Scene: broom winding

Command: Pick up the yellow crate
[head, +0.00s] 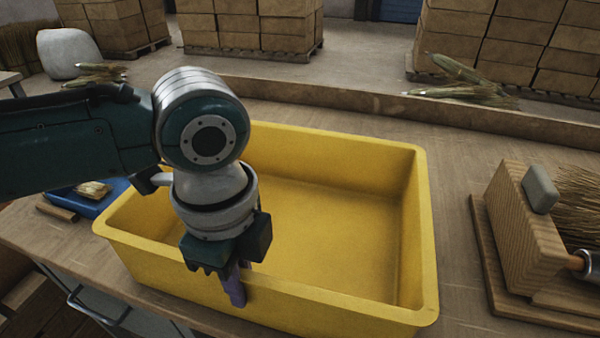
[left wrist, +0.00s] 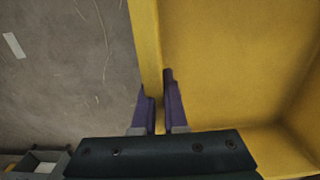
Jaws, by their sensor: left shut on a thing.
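The yellow crate (head: 330,308) sits on the wooden workbench and looks empty inside. My left gripper (head: 236,290) reaches down over the crate's near wall. In the left wrist view, its two purple fingers (left wrist: 161,108) are on either side of the yellow wall (left wrist: 146,45), shut on it. My left arm hides part of the crate's left side and far left corner. My right gripper is in neither view.
A wooden block fixture with a grey piece (head: 540,188) and bristles stands on a board to the right. A blue tray (head: 92,204) lies left of the crate. A low wooden ledge (head: 330,112) runs behind it, with straw bundles (head: 460,92) beyond.

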